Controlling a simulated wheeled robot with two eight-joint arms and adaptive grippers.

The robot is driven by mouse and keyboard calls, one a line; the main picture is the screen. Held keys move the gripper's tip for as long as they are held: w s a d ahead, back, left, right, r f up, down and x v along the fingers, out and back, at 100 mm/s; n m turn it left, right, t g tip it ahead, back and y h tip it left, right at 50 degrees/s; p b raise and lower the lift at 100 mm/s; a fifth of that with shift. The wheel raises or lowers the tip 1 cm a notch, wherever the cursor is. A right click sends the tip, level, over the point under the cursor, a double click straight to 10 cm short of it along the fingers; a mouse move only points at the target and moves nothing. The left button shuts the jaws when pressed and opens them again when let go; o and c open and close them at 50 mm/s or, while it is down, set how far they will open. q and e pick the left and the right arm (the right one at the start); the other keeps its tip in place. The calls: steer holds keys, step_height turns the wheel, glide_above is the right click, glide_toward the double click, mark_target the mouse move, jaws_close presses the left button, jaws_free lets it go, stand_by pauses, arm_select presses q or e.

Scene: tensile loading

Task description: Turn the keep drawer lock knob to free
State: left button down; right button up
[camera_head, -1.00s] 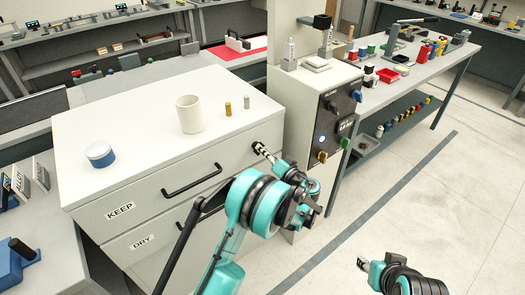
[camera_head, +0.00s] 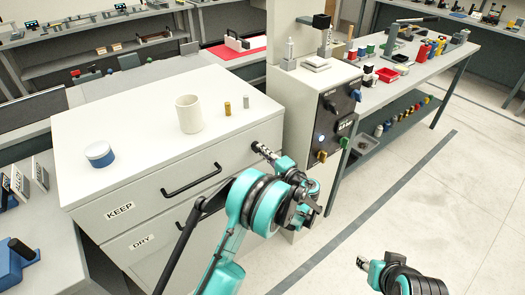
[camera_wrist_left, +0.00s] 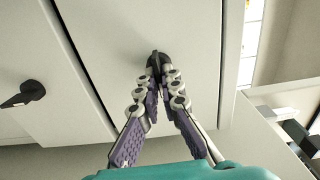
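The keep drawer (camera_head: 150,195) is the upper drawer of the white cabinet, marked by a KEEP label (camera_head: 120,211). It looks shut. My left gripper (camera_head: 258,148) is at the right end of the drawer's front. In the left wrist view, its fingers (camera_wrist_left: 158,66) come together at the tips on a small dark lock knob (camera_wrist_left: 155,54), which they mostly cover. The knob's angle is hard to tell. My right gripper (camera_head: 361,262) is low at the right over the floor, away from the cabinet; its finger opening is too small to judge.
The drawer's black bar handle (camera_head: 191,181) is left of my left gripper; its end shows in the left wrist view (camera_wrist_left: 24,95). A white cup (camera_head: 189,114), a blue-banded round container (camera_head: 100,154) and two small cylinders stand on the cabinet. A machine with knobs (camera_head: 337,115) stands right.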

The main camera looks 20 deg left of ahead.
arm_select(q)
steer(key=shift+m, duration=0.3)
steer(key=c, duration=1.7)
jaws_free()
steer(key=v, duration=1.2)
